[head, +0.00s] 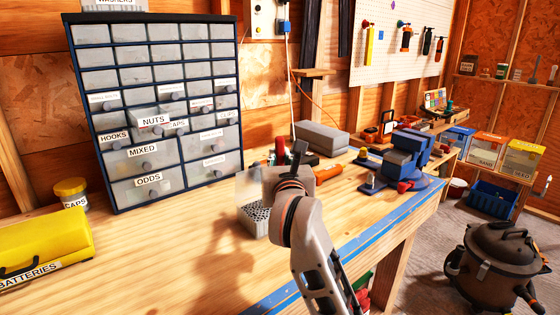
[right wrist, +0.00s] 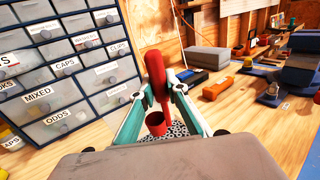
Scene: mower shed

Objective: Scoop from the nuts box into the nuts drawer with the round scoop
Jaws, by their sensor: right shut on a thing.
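The nuts box (head: 252,222) is a clear box of grey metal nuts on the bench, partly behind my right arm. In the right wrist view its nuts (right wrist: 180,130) show between my fingers. My right gripper (right wrist: 160,88) is shut on the red round scoop (right wrist: 156,72), whose handle stands up between the fingers. The scoop's cup (right wrist: 156,123) is at the nuts; I cannot tell how deep. In the head view my right gripper (head: 285,165) is over the box. The nuts drawer (head: 152,119) sticks out of the cabinet, its inside not clearly visible. My left gripper is out of view.
The blue-framed drawer cabinet (head: 181,18) stands at the back left. A yellow batteries case (head: 45,240) and a caps jar (head: 72,191) lie left. A grey block (head: 322,138) and blue vise (head: 405,155) stand right.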

